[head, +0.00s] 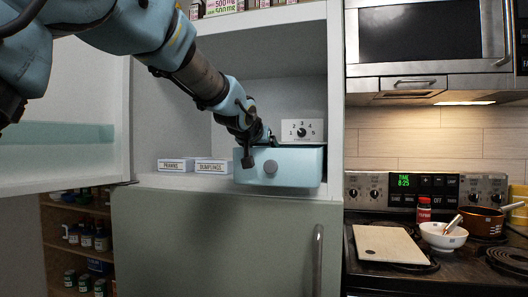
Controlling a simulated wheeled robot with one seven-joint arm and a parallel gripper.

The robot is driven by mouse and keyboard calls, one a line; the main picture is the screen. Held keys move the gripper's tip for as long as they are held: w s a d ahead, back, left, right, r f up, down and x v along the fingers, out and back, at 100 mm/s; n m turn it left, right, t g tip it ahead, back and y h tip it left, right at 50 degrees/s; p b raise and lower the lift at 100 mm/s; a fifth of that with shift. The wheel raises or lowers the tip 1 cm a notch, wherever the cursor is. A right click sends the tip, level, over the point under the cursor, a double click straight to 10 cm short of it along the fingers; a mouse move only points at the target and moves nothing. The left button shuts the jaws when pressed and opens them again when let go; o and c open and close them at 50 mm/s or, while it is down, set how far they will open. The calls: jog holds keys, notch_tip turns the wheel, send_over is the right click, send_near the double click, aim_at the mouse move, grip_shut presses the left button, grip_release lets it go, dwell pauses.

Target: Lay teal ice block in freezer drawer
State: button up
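The freezer drawer (300,168) is pale teal with a round grey knob on its front. It stands at the right side of the open freezer compartment and appears pulled forward, with a strip of its top edge showing. My gripper (257,148) is at the drawer's left end, reaching down from the upper left. One dark finger hangs in front of the drawer's upper left corner. The fingers are small and partly hidden, so I cannot tell whether they are open or hold anything. I cannot make out a teal ice block; the drawer's inside is hidden by its front.
Boxes marked prawns (175,166) and dumplings (213,167) lie left of the drawer. A numbered dial (302,131) is behind it. The open freezer door (60,160) is at left. A closed lower door (220,245) is below. The stove at right holds a cutting board (388,244) and bowl (442,238).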

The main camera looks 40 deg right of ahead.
jog(key=shift+f+b, duration=0.35)
jog(key=shift+b, duration=0.05)
jog(key=o, duration=1.4)
jog(key=shift+r+p, duration=0.5)
jog(key=shift+p, duration=0.2)
jog(key=shift+s+a+r, duration=0.1)
jog(key=shift+r, duration=0.2)
jog(key=b+v, duration=0.4)
jog(key=v, duration=0.7)
jog(key=shift+s+a+f, duration=0.1)
jog(key=shift+s+a, duration=0.05)
jog(key=shift+a, duration=0.15)
